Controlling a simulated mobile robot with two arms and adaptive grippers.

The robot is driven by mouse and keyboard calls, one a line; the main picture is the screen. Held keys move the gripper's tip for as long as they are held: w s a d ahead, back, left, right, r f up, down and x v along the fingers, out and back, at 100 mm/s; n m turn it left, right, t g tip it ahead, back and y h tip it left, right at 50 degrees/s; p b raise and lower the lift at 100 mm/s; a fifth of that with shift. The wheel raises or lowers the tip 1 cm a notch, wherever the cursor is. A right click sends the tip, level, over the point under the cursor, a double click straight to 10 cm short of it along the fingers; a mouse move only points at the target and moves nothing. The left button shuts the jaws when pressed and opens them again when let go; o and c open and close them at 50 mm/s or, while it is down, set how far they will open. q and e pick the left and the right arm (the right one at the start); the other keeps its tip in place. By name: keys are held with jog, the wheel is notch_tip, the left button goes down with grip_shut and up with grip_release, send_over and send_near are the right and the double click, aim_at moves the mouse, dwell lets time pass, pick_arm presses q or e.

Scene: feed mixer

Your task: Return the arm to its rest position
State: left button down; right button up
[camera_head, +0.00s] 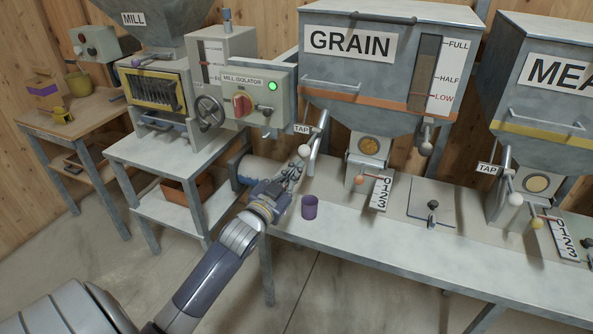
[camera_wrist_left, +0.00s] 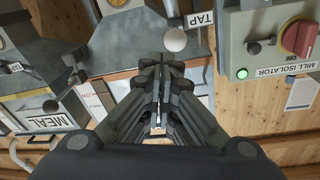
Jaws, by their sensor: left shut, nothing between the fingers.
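My left arm reaches in from the lower left of the head view. Its gripper (camera_head: 292,176) is just left of and below the white ball of the grain tap (camera_head: 304,150), in front of the bench. In the left wrist view the gripper (camera_wrist_left: 160,75) has its fingers together with nothing between them, and the tap ball (camera_wrist_left: 175,40) shows beyond the tips. I cannot tell from these views whether the fingers touch the tap. My right gripper is not in view.
A purple cup (camera_head: 309,207) stands on the bench (camera_head: 400,245), right of my left gripper. The grain hopper (camera_head: 375,75) hangs above. The mill isolator box (camera_head: 258,92) with a lit green lamp is up left. Open floor (camera_head: 350,300) lies in front of the bench.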

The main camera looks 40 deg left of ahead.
pick_arm(q)
notch_tip(320, 180, down, 20)
jog(key=s+d+g, duration=0.1)
jog(key=s+g, duration=0.1)
jog(key=g, duration=0.2)
jog(key=s+d+f+g, duration=0.2)
jog(key=s+f, duration=0.2)
jog(key=f, duration=0.4)
jog(key=s+d+f+g+h, duration=0.1)
jog(key=s+f, duration=0.3)
jog(key=f, duration=0.3)
jog(key=s+d+f+g, duration=0.2)
jog(key=s+f, duration=0.3)
jog(key=f, duration=0.3)
jog(key=s+d+f+g, duration=0.2)
jog(key=s+f, duration=0.4)
jog(key=s, duration=0.5)
jog(key=s+d+f+g+h, duration=0.1)
jog(key=s+d+f+g, duration=0.2)
jog(key=s, duration=0.9)
jog(key=s+d+f+g, duration=0.3)
jog(key=s+d+f, duration=0.2)
jog(key=s+f, duration=0.5)
jog(key=shift+s+d+f+h, duration=0.2)
jog(key=shift+s+f+h, duration=0.15)
jog(key=shift+s, duration=0.9)
